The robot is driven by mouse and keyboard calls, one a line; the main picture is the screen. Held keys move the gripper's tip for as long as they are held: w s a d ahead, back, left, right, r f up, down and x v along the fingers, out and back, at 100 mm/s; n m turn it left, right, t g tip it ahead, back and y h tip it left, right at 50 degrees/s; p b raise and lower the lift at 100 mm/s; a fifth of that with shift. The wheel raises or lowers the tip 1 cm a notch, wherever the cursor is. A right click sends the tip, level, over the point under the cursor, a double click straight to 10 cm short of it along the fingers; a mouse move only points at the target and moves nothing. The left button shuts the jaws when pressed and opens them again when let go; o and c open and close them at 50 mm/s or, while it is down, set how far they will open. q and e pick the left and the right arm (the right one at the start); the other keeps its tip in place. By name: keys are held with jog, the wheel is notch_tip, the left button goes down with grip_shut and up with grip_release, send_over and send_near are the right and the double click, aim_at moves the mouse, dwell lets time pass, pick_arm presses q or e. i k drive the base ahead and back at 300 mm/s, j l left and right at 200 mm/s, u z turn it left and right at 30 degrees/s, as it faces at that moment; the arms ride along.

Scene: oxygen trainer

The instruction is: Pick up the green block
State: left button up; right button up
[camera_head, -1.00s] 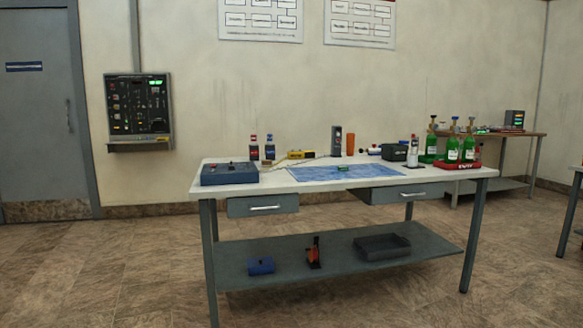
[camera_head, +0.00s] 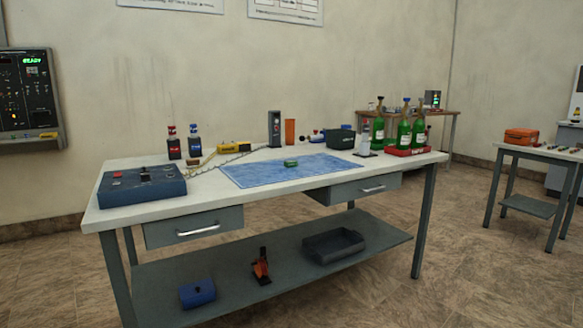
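The small green block (camera_head: 291,162) lies on the blue mat (camera_head: 250,177) near the middle of the white-topped workbench (camera_head: 150,213). Nothing touches it from above and its near side is in plain view. Neither of my grippers shows in the head view.
A blue control box (camera_head: 142,186) stands at the bench's left end. Two small bottles, a yellow device (camera_head: 233,147), a grey upright device (camera_head: 274,128) and an orange cylinder (camera_head: 290,132) stand behind the mat. Green cylinders (camera_head: 404,134) stand in a red tray (camera_head: 405,152) at right. Floor in front is clear.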

aim_at(289, 163)
jog(key=u, duration=0.45)
jog(key=i+l+u, duration=0.2)
jog(key=u, duration=0.2)
jog(key=i+l+u, duration=0.15)
jog(key=l+u, duration=0.3)
jog(key=i+l+u, duration=0.1)
jog(key=l+u, duration=0.3)
